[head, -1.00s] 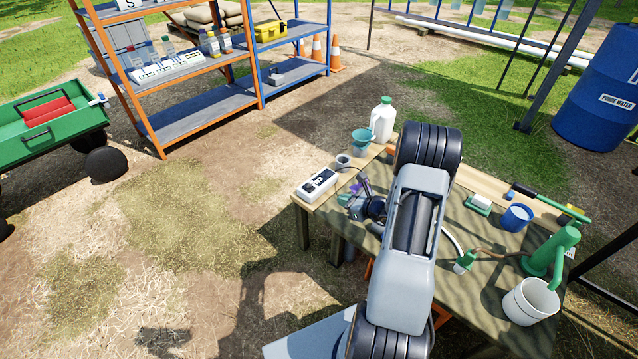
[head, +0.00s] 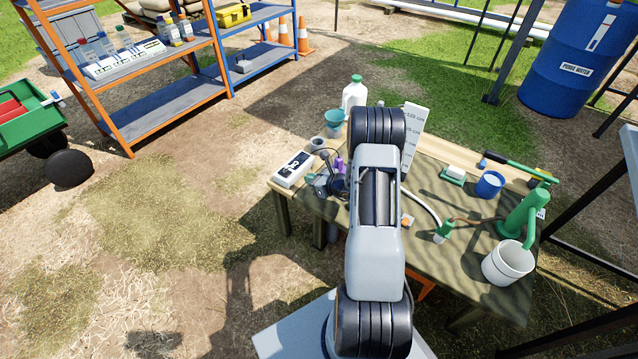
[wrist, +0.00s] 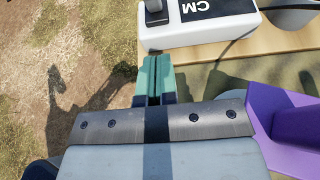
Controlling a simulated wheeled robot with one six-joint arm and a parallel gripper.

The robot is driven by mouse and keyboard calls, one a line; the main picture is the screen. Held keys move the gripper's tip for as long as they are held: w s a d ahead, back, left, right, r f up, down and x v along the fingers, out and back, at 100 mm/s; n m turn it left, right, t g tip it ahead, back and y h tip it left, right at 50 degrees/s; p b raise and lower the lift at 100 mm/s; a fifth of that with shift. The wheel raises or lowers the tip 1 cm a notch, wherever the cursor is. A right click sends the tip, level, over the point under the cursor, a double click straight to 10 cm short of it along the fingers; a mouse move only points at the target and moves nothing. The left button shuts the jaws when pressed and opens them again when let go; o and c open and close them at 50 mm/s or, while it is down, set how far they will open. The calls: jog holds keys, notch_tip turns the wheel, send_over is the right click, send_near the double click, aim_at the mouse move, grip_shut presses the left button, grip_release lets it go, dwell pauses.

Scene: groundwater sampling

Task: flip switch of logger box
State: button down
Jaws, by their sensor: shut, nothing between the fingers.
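The logger box appears to be the white box (head: 293,169) with a black panel on the table's left corner in the head view. In the wrist view the white box (wrist: 200,28) lies at the top, with white letters on its black panel. A dark switch lever (wrist: 155,12) stands at its left end, partly cut off by the frame's top edge. My gripper (wrist: 153,68) has its teal fingers pressed together and empty. The fingertips are just short of the box's near side, below the lever; whether they touch cannot be told.
A purple object (wrist: 295,125) is close to the right of my gripper. A teal funnel (head: 334,117) and white jug (head: 354,93) stand behind the box. A green pump (head: 520,215) and white bucket (head: 508,262) are at the table's right. Ground left of the table is open.

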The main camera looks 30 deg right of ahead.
aim_at(286, 169)
jog(key=x, duration=0.3)
jog(key=shift+w+a+f+b, duration=0.1)
jog(key=shift+f+b, duration=0.1)
jog(key=shift+b, duration=0.2)
jog(key=shift+w+a+r+b, duration=0.1)
jog(key=shift+w+a+r, duration=0.2)
jog(key=shift+w, duration=0.25)
jog(key=shift+w+a+r+b, duration=0.2)
jog(key=shift+w+r, duration=0.1)
jog(key=shift+w, duration=0.3)
jog(key=shift+w+a+r+b, duration=0.1)
jog(key=shift+w+a+r, duration=0.2)
jog(key=shift+w, duration=0.25)
jog(key=shift+d+r+p, duration=0.2)
jog(key=shift+p, duration=0.1)
